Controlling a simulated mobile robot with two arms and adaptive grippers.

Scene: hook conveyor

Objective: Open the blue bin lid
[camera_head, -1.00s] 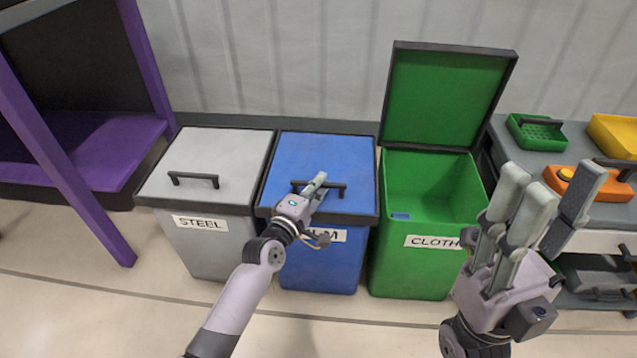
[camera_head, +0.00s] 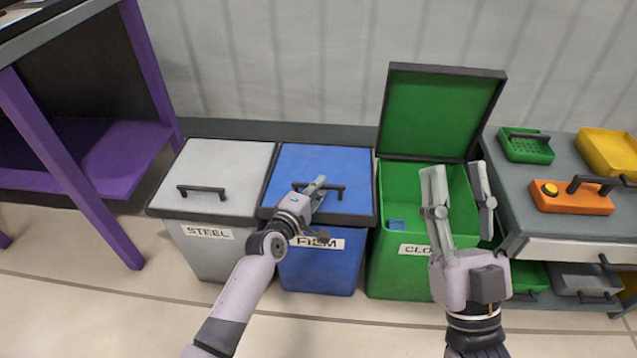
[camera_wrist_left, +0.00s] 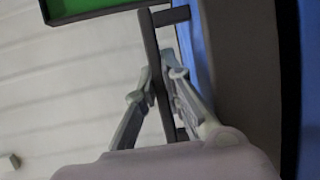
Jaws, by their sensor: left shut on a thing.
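The blue bin (camera_head: 318,270), labelled FILM, stands between the grey and green bins. Its blue lid (camera_head: 325,163) lies flat and closed on top. A dark bar handle (camera_head: 337,190) sits near the lid's front edge. My left gripper (camera_head: 315,188) is shut on this handle and hides part of it. In the left wrist view, the fingers (camera_wrist_left: 165,90) are on either side of the dark handle bar (camera_wrist_left: 150,45). My right gripper (camera_head: 458,180) is open and empty, fingers pointing up, in front of the green bin.
The grey STEEL bin (camera_head: 215,245) stands left with its lid closed. The green CLOTH bin (camera_head: 385,265) is open, its lid (camera_head: 435,110) raised, a small blue item (camera_head: 396,225) inside. A purple-framed rack (camera_head: 75,180) is far left; a grey cart (camera_head: 560,225) is right.

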